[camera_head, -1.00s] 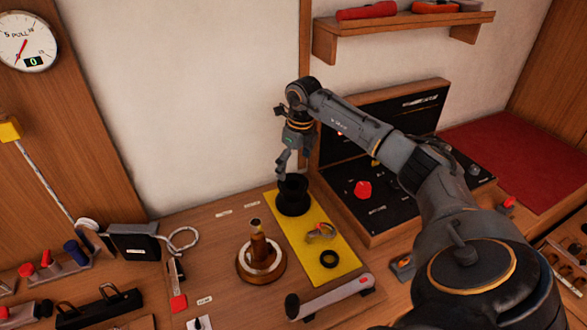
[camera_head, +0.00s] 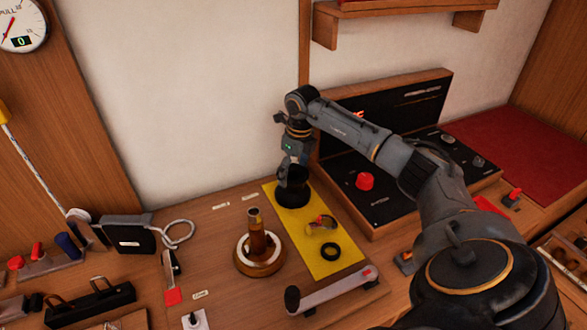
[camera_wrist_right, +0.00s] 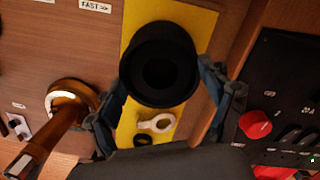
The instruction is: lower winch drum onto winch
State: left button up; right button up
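The black winch drum (camera_head: 292,195) stands upright at the far end of the yellow mat (camera_head: 325,262). My right gripper (camera_head: 291,172) is directly over the drum, pointing down at its top. In the right wrist view, the drum (camera_wrist_right: 160,68) lies between the two spread fingers, which look open; I cannot tell whether they touch it. The winch (camera_head: 257,243), a brown-gold base with an upright spindle and a pale ring, stands left of the mat. It also shows in the right wrist view (camera_wrist_right: 72,100). My left gripper is not in view.
A metal and yellow part (camera_head: 321,225) and a black ring (camera_head: 330,252) lie on the mat. A winch handle (camera_head: 335,291) lies in front. A black panel with a red knob (camera_head: 365,181) stands right of the mat, near my right arm.

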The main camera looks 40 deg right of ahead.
jog(key=shift+c, duration=1.3)
jog(key=shift+r, duration=0.1)
jog(key=shift+r+p, duration=0.3)
jog(key=shift+r, duration=0.05)
notch_tip(320, 180, up, 2)
jog(key=shift+r+p, duration=0.1)
jog(key=shift+p, duration=0.7)
